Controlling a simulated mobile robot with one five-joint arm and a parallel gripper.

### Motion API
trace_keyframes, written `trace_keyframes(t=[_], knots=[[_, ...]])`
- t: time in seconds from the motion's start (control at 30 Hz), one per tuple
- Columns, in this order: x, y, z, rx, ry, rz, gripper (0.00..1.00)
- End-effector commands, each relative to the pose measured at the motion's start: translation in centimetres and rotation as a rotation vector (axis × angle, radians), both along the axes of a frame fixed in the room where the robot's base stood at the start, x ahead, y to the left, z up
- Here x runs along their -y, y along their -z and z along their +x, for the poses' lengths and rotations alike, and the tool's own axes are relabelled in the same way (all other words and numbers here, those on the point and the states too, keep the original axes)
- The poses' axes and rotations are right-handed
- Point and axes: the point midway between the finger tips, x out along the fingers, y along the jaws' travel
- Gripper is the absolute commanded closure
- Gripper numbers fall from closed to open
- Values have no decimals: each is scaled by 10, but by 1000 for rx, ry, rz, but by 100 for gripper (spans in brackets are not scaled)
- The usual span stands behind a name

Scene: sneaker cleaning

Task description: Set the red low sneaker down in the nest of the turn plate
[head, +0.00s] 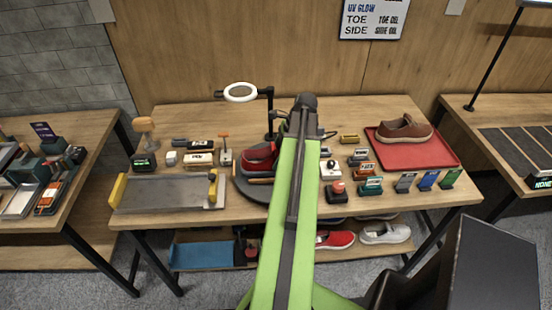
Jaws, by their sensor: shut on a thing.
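The red low sneaker (259,157) shows left of my green arm, at the dark round turn plate (249,188). Its right part is hidden behind the arm. It lies over the plate, but I cannot tell whether it touches the nest. The nest is mostly covered by the shoe and arm. My gripper (282,143) is at the sneaker's right end, shut on it; its fingertips are largely hidden by my arm.
A ring lamp (241,92) stands behind the plate. A grey tray (160,193) with yellow ends is left; small labelled blocks and a red-knobbed item (337,191) are right. A brown shoe (404,130) sits on a red mat (433,154). More shoes (385,233) lie on the lower shelf.

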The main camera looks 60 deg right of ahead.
Motion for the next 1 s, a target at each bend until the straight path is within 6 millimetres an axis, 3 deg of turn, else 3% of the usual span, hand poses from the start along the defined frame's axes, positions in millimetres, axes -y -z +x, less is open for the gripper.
trace_keyframes(t=[0.03,0.07,0.2,0.5,0.67,1.0], knots=[[0,3,0,0,0,0,91],[0,2,0,0,0,0,28],[0,1,0,0,0,0,9],[0,1,0,0,1,0,9],[2,-10,-2,0,1,0,9],[16,-77,-22,0,3,0,9]])
